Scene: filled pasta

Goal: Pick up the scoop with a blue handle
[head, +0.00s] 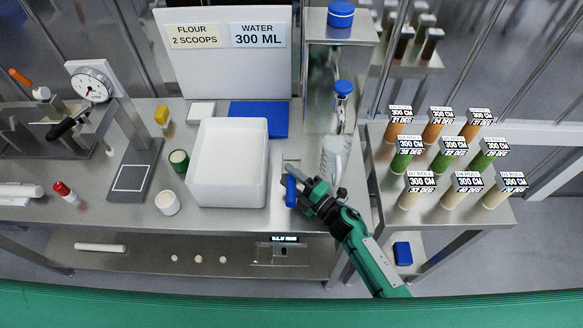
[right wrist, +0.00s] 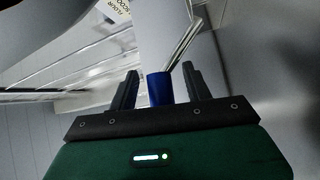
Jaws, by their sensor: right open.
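The blue handle of the scoop (head: 291,191) shows in the head view just right of the white bin, at the fingertips of my right gripper (head: 304,187). In the right wrist view the blue handle (right wrist: 158,88) stands between the two fingers of my open right gripper (right wrist: 158,85), with a gap to the finger on each side. My left gripper is not in view.
A white bin (head: 193,165) stands left of my right gripper. A clear jug (head: 334,158) stands close to its right. A blue mat (head: 262,117) lies behind. A stand with several labelled tubes (head: 397,213) is further right.

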